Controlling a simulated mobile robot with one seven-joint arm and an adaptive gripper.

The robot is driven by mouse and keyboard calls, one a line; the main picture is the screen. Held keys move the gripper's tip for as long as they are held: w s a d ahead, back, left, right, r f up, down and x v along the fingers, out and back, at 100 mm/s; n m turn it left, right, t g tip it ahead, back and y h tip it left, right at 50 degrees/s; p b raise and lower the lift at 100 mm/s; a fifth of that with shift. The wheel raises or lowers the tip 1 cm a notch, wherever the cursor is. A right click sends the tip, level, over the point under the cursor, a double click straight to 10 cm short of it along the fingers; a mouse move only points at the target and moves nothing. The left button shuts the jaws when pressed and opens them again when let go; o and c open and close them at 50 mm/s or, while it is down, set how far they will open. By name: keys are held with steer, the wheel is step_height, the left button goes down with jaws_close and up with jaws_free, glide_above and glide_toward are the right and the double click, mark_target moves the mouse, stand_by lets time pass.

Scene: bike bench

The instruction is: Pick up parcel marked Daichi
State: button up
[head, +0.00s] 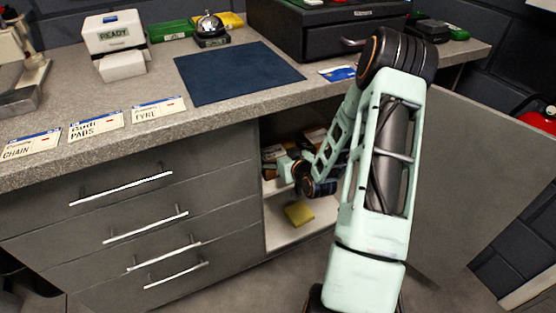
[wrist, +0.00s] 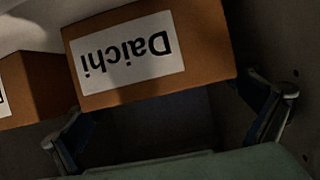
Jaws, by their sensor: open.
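The parcel marked Daichi (wrist: 205,62) is a brown box with a white label, upside down in the wrist view. It fills the upper middle of that view. My gripper (wrist: 172,125) is open, its two fingers set apart at the lower left and right. The box is just ahead of the fingertips, and I cannot tell whether the right finger touches it. In the head view my arm reaches into the open cupboard, where brown parcels (head: 271,153) show on the upper shelf. My arm hides part of them, and their labels are too small to read there.
Another brown box (wrist: 38,85) stands close to the left of the Daichi parcel. A cupboard wall (wrist: 275,45) is close on the right. The lower shelf (head: 290,240) holds a yellow item (head: 299,213). The open door (head: 450,180) stands at the right, below the worktop (head: 140,75).

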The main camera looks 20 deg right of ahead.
steer(key=shift+c, duration=0.6)
steer(key=c, duration=1.3)
steer(key=shift+r, duration=0.1)
steer(key=shift+r, duration=0.15)
